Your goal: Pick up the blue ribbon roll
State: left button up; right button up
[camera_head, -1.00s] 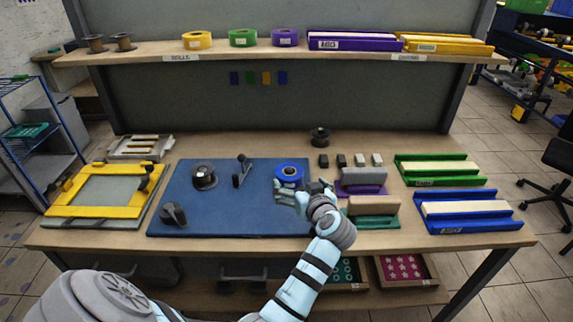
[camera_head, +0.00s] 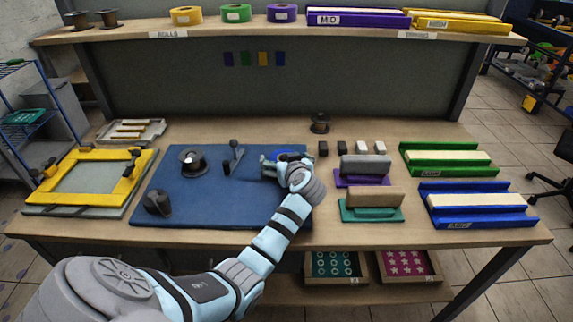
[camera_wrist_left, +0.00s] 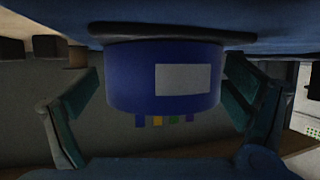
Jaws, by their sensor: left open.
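The blue ribbon roll (camera_head: 286,154) sits on the right part of the blue mat (camera_head: 225,212) and is partly hidden by my left gripper (camera_head: 277,166) in the head view. In the left wrist view, which looks upside down, the blue ribbon roll (camera_wrist_left: 130,82) with its white label fills the middle. My left gripper (camera_wrist_left: 163,92) is open there, with one finger on each side of the roll. Gaps seem to show between the fingers and the roll, but contact is hard to judge. My right gripper is not in view.
A black spool (camera_head: 193,162) and a small lever (camera_head: 232,155) stand on the mat to the left. Purple (camera_head: 362,180) and teal (camera_head: 372,212) stamp blocks stand close on the right. Yellow, green and purple rolls (camera_head: 281,13) sit on the upper shelf.

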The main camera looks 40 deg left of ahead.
pick_arm(q)
jog(key=shift+s+d+r, duration=0.15)
jog(key=shift+s+r, duration=0.1)
jog(key=shift+s, duration=0.05)
jog(key=c, duration=1)
jog(key=shift+f, duration=0.1)
jog(key=c, duration=0.3)
